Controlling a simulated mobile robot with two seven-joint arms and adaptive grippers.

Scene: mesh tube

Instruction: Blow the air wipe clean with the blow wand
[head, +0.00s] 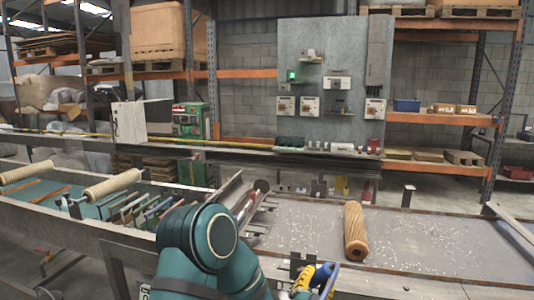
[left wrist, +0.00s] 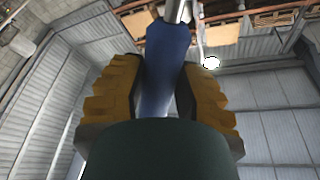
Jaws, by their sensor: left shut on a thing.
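My left gripper (head: 306,284) is low in the head view, near the front edge of the table, partly cut off by the bottom of the frame. It is shut on the blow wand (head: 322,273). In the left wrist view the wand's blue handle (left wrist: 167,62) stands between the two yellow ridged fingers, with a bright metal part at its top. The wand's tip is not clear. I cannot surely identify the air wipe; a small round dark-and-red part (head: 261,186) shows beyond my left arm, among metal brackets. My right gripper is not in view.
Pale rollers (head: 112,183) and several slanted coloured plates (head: 130,208) are in the trough at left. A grey panel (head: 335,65) with small devices stands behind.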

